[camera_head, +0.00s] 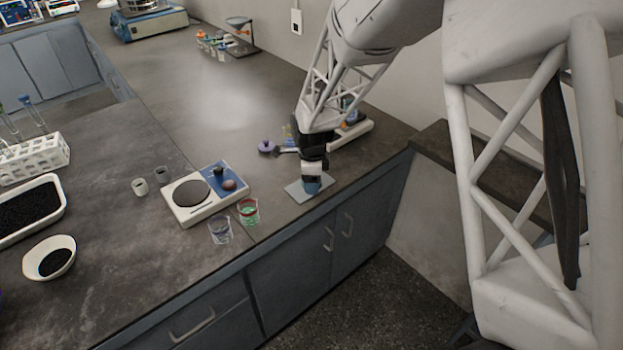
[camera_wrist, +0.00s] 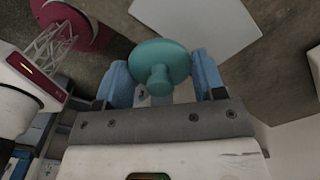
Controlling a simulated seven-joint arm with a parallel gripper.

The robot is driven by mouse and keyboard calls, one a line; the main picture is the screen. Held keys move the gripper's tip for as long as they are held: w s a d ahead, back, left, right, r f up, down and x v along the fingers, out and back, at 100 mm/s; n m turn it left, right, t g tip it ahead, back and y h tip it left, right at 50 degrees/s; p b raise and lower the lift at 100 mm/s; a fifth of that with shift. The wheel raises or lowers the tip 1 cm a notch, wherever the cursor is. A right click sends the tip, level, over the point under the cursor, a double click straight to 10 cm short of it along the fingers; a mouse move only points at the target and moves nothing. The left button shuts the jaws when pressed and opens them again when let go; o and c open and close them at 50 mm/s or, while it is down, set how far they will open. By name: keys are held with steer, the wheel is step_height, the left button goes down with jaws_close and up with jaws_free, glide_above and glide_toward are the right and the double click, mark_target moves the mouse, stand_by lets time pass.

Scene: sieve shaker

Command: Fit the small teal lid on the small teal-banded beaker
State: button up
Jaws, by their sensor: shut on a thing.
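The small teal lid (camera_wrist: 160,61), a round disc with a knob, sits between the two blue fingers of my gripper (camera_wrist: 163,78) in the wrist view. Its knob points back toward the palm. My gripper is shut on the lid. In the head view, my gripper (camera_head: 312,186) points down just over a grey mat (camera_head: 297,192) near the counter's front edge; I cannot tell whether it touches. The small teal-banded beaker is not clearly visible. Whether it stands beneath the lid is hidden by the gripper and lid.
A white balance (camera_head: 179,212) stands left of the mat. Two beakers with coloured contents or bands, one purplish (camera_head: 220,231) and one green and red (camera_head: 248,211), stand before it. A purple knobbed lid (camera_head: 266,147) lies behind. The counter's middle is clear.

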steer(key=shift+w, duration=0.1)
steer(key=w+d+r, duration=0.3)
steer(key=w+r, duration=0.1)
steer(key=w, duration=0.8)
steer(key=w+d+r, duration=0.4)
steer(key=w, duration=0.8)
steer(key=w+d+r, duration=0.4)
steer(key=w+r, duration=0.1)
steer(key=w, duration=0.7)
steer(key=shift+f, duration=0.1)
steer(key=shift+f, duration=1.8)
steer(key=shift+d+f, duration=0.1)
steer(key=shift+f, duration=0.6)
stand_by(1.7)
